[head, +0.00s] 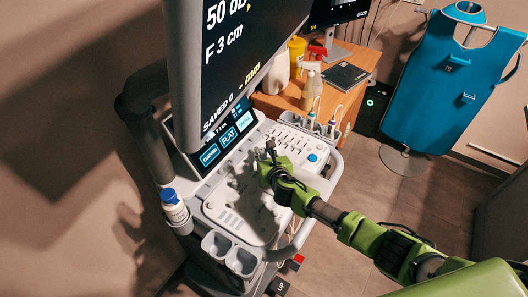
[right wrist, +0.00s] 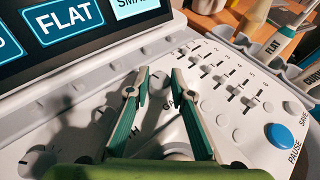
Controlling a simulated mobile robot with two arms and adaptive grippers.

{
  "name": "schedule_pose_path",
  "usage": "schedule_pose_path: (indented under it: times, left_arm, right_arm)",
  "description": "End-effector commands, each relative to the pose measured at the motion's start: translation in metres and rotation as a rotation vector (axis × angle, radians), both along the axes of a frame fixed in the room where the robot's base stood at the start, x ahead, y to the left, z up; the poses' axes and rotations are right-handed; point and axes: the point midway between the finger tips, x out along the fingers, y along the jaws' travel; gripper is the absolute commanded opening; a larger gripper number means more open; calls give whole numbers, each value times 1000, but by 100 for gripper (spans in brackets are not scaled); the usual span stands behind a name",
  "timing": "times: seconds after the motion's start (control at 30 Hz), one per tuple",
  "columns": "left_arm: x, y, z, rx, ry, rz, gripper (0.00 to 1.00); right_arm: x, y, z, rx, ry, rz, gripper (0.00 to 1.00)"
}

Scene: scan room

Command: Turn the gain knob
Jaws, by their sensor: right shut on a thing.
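The gain knob (right wrist: 160,82) is a pale round knob on the scanner's white control panel (head: 228,205), beside lettering that begins "GA". My right gripper (right wrist: 160,76) reaches down to the panel with a finger on each side of the knob and is shut on it. In the head view my right gripper (head: 267,158) is over the panel's upper middle, and it hides the knob there. My left gripper is not in view.
Sliders (right wrist: 235,85) and a blue pause button (right wrist: 279,137) lie right of my gripper. Another knob (right wrist: 38,160) is at lower left. A large monitor (head: 232,60) overhangs the panel. A wooden cabinet (head: 345,100) with bottles stands behind.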

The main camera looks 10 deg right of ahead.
Motion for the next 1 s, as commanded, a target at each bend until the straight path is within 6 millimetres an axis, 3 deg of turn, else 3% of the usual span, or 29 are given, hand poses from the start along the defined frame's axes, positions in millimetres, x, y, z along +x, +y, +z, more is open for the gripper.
schedule_pose_path:
  times: [0.7, 1.0]
  left_arm:
    - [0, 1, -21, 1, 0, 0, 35]
    - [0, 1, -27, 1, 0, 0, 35]
  right_arm:
    - [0, 7, -3, 2, 3, -415, 0]
    - [1, 7, -2, 0, 3, -500, 0]
